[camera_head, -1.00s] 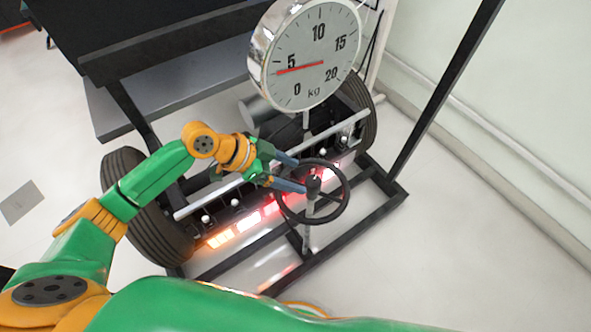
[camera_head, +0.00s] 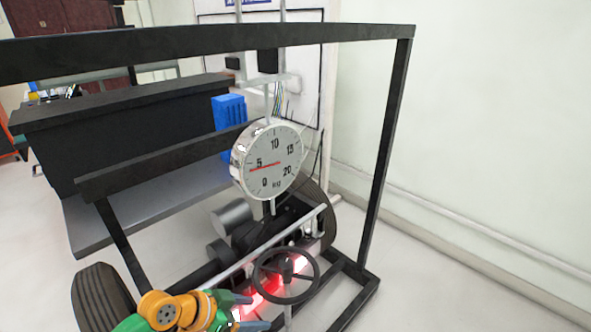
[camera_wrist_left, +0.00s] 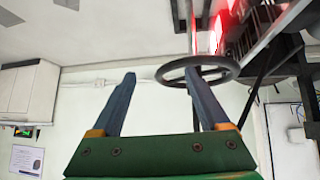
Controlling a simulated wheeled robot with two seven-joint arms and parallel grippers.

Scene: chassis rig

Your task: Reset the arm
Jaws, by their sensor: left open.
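My left arm comes in at the bottom of the head view. Its left gripper (camera_head: 248,311) is at the lower left of the black steering wheel (camera_head: 285,276), with its two blue-grey fingers apart and nothing between them. In the left wrist view the gripper (camera_wrist_left: 160,76) also shows spread and empty. There the steering wheel (camera_wrist_left: 228,72) lies beyond the right finger, which overlaps its rim in the picture; I cannot tell the exact gap. My right gripper is in neither view.
The black chassis frame (camera_head: 377,170) rises around the wheel. A round dial scale (camera_head: 275,150) hangs above it. Red lights (camera_head: 262,303) glow behind the wheel, and a tyre (camera_head: 95,298) stands at the left. Pale floor (camera_head: 450,300) is clear at the right.

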